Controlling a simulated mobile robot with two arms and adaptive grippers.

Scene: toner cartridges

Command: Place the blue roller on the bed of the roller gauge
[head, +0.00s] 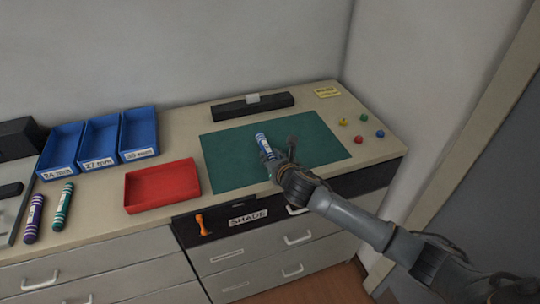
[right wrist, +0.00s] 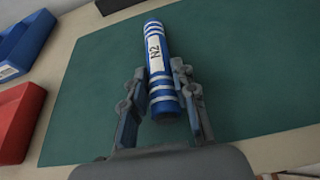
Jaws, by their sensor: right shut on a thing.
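The blue roller (head: 264,144) has white bands and a white label. The label reads N2 in the right wrist view (right wrist: 157,65). My right gripper (head: 272,158) is over the green mat and shut on the lower part of the roller, with one finger on each side in the right wrist view (right wrist: 160,95). I cannot tell whether the roller touches the mat. A grey plate with dark parts (head: 14,213), cut off at the left edge, may be the roller gauge; its bed is not clear. My left gripper is not in view.
The green mat (head: 320,150) is otherwise bare. A red tray (head: 163,187) and blue bins (head: 100,140) stand left of it. A purple roller (head: 34,218) and a green roller (head: 63,206) lie farther left. A black bar (head: 230,110) lies behind the mat; small coloured knobs (head: 358,140) are right.

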